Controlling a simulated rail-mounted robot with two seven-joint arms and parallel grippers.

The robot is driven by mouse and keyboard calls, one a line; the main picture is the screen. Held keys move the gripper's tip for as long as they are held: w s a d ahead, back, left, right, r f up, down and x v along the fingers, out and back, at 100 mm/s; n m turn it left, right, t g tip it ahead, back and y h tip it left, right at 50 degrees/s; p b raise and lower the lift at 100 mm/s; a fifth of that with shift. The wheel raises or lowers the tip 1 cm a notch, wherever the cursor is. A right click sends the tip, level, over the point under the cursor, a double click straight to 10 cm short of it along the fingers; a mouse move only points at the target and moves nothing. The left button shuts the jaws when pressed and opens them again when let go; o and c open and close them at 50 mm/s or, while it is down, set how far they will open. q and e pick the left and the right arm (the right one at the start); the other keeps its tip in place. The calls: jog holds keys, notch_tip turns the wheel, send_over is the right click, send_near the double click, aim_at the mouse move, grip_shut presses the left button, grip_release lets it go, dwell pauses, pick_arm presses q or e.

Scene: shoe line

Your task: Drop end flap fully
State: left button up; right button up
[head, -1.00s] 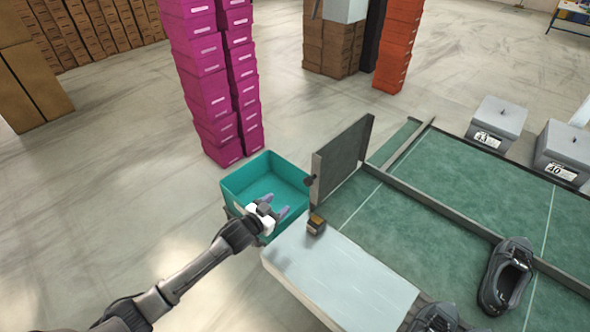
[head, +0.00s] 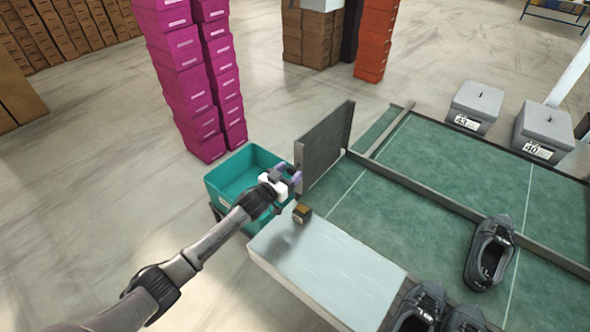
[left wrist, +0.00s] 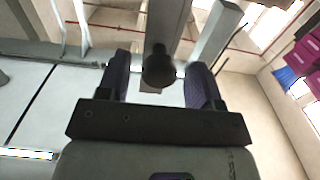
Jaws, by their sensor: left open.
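The end flap (head: 325,150) is a grey-green panel standing upright at the near left end of the green conveyor line. My left gripper (head: 291,173) is at the flap's left edge, low down, with its fingers open. In the left wrist view, a dark round knob (left wrist: 158,65) sits between the two open fingers (left wrist: 160,72), with gaps to either side. In the head view the knob is hidden by the gripper. My right gripper is out of view.
A teal crate (head: 240,165) stands behind and below my left gripper. A small dark block (head: 302,213) sits at the corner of the pale bench top (head: 320,270). Dark shoes (head: 490,252) lie on the green belt (head: 440,200). Pink box stacks (head: 195,90) stand behind.

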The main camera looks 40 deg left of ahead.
pick_arm(q)
jog(key=shift+w, duration=1.55)
jog(key=shift+c, duration=0.2)
